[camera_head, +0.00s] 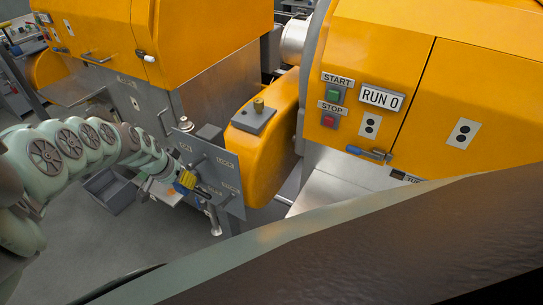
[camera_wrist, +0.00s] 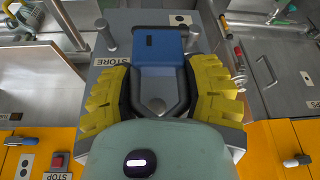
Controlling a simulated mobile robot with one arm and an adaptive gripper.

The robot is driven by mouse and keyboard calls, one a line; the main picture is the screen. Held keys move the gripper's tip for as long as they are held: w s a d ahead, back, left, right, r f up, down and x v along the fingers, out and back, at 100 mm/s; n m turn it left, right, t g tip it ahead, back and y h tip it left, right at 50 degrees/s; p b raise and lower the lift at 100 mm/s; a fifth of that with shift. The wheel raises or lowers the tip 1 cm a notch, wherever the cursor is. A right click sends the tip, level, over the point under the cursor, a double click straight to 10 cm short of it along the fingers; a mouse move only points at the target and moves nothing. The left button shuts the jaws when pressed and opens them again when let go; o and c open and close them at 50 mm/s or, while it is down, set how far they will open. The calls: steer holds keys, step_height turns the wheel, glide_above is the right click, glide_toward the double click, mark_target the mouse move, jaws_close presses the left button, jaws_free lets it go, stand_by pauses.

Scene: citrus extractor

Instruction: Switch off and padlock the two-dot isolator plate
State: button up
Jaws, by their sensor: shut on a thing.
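My gripper (camera_head: 187,182) has yellow fingers and is at the front of a grey upright board (camera_head: 232,172) with several small labels. In the wrist view my gripper (camera_wrist: 160,92) is shut on a blue block-shaped body, seemingly a padlock (camera_wrist: 158,48), with a dark slot on it. The same board (camera_wrist: 133,20) lies behind it, with STORE labels, two grey pegs beside the blue body and a two-dot mark (camera_wrist: 180,19) at its top. Whether the blue body touches the board cannot be told.
A yellow machine (camera_head: 400,45) at right carries START and STOP buttons (camera_head: 329,120), a RUN 0 sign (camera_head: 381,98) and two-dot plates (camera_head: 463,134). A blue-handled latch (camera_head: 369,154) sits below. A grey bin (camera_head: 110,190) is on the floor.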

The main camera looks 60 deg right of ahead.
mark_target(195, 162)
steer(key=shift+w+d+f+b, duration=0.1)
steer(key=shift+d+f+b, duration=0.1)
steer(key=shift+d+b, duration=1.4)
steer(key=shift+w+d+f+b, duration=0.1)
steer(key=shift+d+f+b, duration=0.05)
steer(key=shift+d+b, duration=1.45)
steer(key=shift+d+f+b, duration=0.4)
steer(key=shift+d+b, duration=0.25)
steer(key=shift+b, duration=0.55)
steer(key=shift+w, duration=0.1)
steer(key=o, duration=1.4)
